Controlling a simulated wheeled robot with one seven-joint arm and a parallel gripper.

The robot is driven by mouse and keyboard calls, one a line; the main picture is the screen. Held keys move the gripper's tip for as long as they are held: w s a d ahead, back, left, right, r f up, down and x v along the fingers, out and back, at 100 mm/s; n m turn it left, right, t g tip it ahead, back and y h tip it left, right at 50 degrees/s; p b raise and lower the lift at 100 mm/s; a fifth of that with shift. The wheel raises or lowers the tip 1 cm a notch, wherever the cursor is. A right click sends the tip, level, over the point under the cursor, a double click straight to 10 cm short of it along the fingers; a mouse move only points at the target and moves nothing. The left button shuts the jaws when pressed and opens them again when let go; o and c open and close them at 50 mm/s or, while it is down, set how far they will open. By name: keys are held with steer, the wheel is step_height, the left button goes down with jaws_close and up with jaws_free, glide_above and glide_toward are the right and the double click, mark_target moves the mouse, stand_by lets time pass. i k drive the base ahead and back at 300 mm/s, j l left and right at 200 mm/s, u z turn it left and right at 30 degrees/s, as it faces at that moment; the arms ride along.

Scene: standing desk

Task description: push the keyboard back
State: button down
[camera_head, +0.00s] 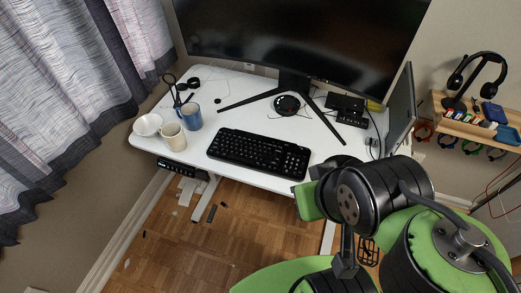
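A black keyboard (258,152) lies on the white standing desk (236,96), close to its front edge and slightly angled. Behind it is a clear strip of desk up to the monitor stand. My green and black arm fills the lower right of the view, with its nearest part just right of the keyboard's right end. My gripper's fingers cannot be made out; they are hidden behind the arm or out of the frame.
A large monitor (300,40) stands behind on splayed legs (250,100). A blue mug (190,117), a cream mug (173,137) and a white bowl (147,125) stand left of the keyboard. Small black boxes (346,103) sit at the back right.

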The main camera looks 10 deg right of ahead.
mark_target(269, 156)
steer(key=i+j+z, duration=0.2)
steer(key=j, duration=0.5)
steer(key=i+j+z, duration=0.15)
steer(key=j, duration=0.55)
steer(key=i+j+z, duration=0.2)
steer(key=j, duration=0.55)
steer(key=j+z, duration=0.15)
steer(key=j, duration=0.6)
steer(key=k, duration=0.05)
